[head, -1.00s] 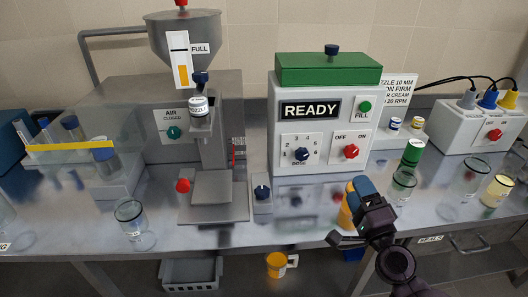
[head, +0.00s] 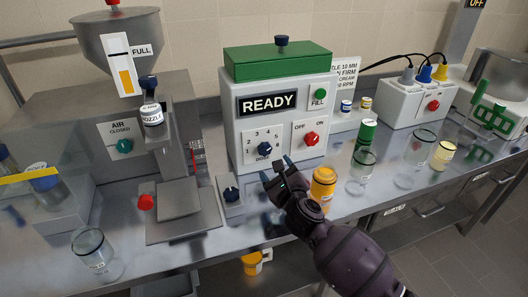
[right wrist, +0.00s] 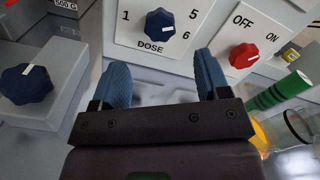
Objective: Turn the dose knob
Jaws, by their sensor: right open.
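The dose knob (head: 265,149) is a dark blue dial on the front of the white box marked READY, with numbers around it and DOSE below. My left gripper is not seen.
A red OFF/ON knob (head: 310,138) sits right of the dose knob. Another blue knob (head: 231,193) stands on a small grey box at the left. An orange container (head: 323,184) and a glass jar (head: 362,170) stand close right of my gripper.

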